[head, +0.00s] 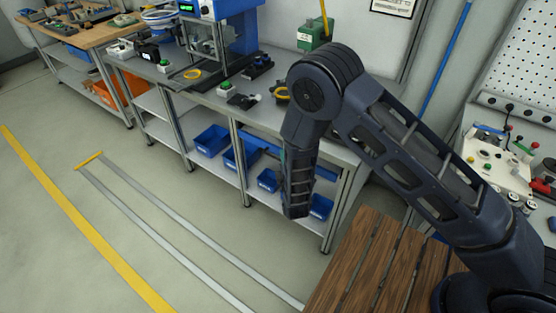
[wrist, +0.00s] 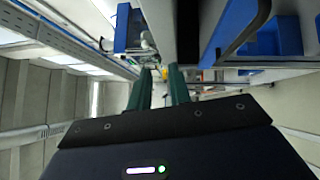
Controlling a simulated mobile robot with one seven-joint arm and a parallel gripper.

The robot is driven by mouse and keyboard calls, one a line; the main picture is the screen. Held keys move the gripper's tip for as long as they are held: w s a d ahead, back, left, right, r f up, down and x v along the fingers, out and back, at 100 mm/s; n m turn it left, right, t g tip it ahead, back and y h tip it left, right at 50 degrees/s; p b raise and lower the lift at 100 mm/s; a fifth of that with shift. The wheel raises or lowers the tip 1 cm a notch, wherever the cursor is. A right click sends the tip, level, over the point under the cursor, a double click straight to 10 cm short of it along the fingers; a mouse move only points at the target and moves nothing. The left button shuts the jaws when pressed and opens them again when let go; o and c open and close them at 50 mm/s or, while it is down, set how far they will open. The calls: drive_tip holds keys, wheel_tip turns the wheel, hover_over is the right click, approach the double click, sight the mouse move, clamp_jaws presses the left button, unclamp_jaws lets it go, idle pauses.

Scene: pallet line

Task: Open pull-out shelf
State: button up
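The grey metal workbench (head: 225,103) has lower shelf levels with several blue bins (head: 212,140) on them. A blue bar or panel (head: 262,147) shows under the bench top, partly hidden by my arm; I cannot tell which part is the pull-out shelf. In the wrist view, a blue part with a dark curved edge (wrist: 240,28) and a blue bin (wrist: 280,38) are at the upper right. My gripper (wrist: 160,75) has two green fingers set apart with nothing between them. In the head view the fingers are mostly hidden behind my arm, in front of the bench.
A blue machine (head: 228,20) and small items stand on the bench top. A wooden slatted surface (head: 360,265) is at the lower right. A panel with knobs and connectors (head: 500,170) is at the right. The floor left of the bench is clear, with yellow and grey strips.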

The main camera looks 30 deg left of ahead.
approach(278, 159)
drive_tip(key=x, duration=1)
drive_tip(key=shift+w+a+f, duration=0.2)
drive_tip(key=shift+w, duration=0.05)
drive_tip(key=shift+c, duration=0.2)
clamp_jaws()
